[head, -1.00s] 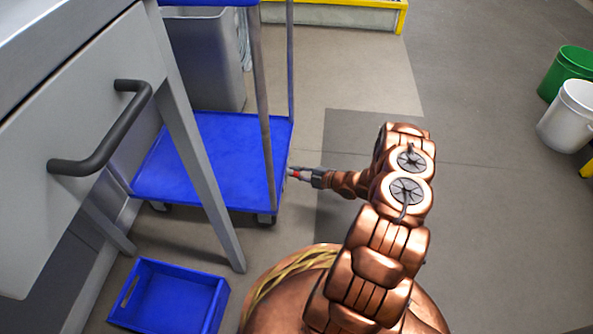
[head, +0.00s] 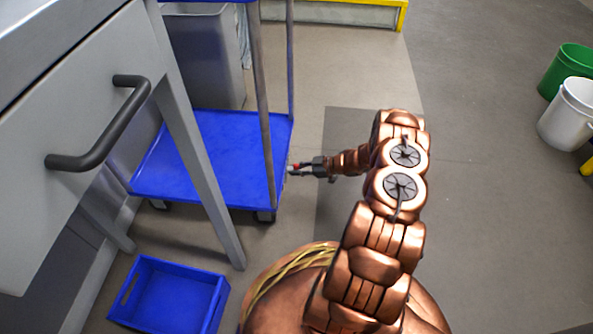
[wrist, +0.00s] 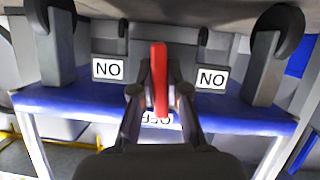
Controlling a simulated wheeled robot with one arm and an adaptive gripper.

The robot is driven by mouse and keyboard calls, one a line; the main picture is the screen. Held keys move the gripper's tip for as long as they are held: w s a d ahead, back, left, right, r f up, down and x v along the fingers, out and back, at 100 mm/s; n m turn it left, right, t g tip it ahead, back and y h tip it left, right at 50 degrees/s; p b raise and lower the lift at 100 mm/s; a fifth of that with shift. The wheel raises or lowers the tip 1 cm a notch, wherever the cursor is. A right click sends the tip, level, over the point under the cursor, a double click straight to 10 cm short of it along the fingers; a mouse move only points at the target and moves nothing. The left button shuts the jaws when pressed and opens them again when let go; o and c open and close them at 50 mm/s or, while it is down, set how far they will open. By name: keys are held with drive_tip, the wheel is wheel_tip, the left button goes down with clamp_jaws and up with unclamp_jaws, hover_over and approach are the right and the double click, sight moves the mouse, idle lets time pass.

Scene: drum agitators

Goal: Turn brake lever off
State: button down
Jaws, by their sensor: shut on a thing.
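The blue cart (head: 190,165) stands left of centre in the head view, on casters. The red brake lever (wrist: 160,75) is at the middle of the wrist view, between two casters. My gripper (wrist: 160,92) has a finger on each side of the lever and is shut on it. In the head view, my gripper (head: 293,169) is at the cart's lower right edge, with a bit of red showing.
A grey table with a dark-handled drawer (head: 75,140) stands at the left. A blue crate (head: 172,297) lies on the floor below. A grey bin (head: 205,60) stands behind the cart. Green (head: 566,70) and white (head: 568,115) buckets are far right. The floor between is clear.

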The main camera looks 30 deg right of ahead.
drive_tip(key=shift+m, duration=0.4)
drive_tip(key=shift+g, duration=0.4)
drive_tip(key=c, duration=1.2)
unclamp_jaws()
drive_tip(key=shift+o, duration=0.2)
drive_tip(key=v, duration=1.2)
drive_tip(key=shift+f, duration=0.25)
drive_tip(key=shift+d, duration=0.1)
